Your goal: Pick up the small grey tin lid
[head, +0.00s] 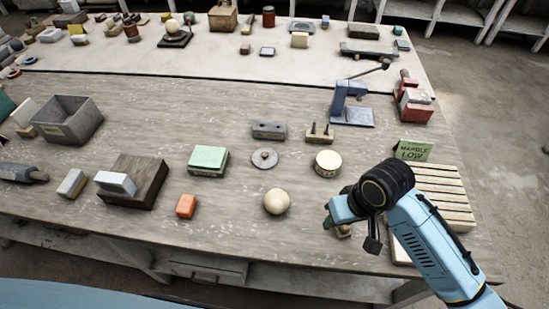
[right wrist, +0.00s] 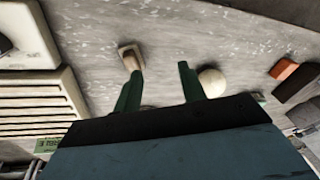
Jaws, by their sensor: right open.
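The small grey tin lid (head: 264,158) is a flat round disc with a small knob, lying on the wooden bench near the middle of the head view. I cannot make it out in the right wrist view. My right gripper (head: 329,216) is to the right of the lid and nearer the bench's front edge, apart from it. In the right wrist view its two green fingers (right wrist: 160,70) are spread with nothing held between them. My left gripper is not in view.
A cream sphere (head: 277,201) lies between the lid and the front edge. A green-topped block (head: 208,160) is left of the lid, a round cream tin (head: 328,163) right. A grey block (head: 269,130) stands behind it. A slatted rack (head: 440,185) is at right.

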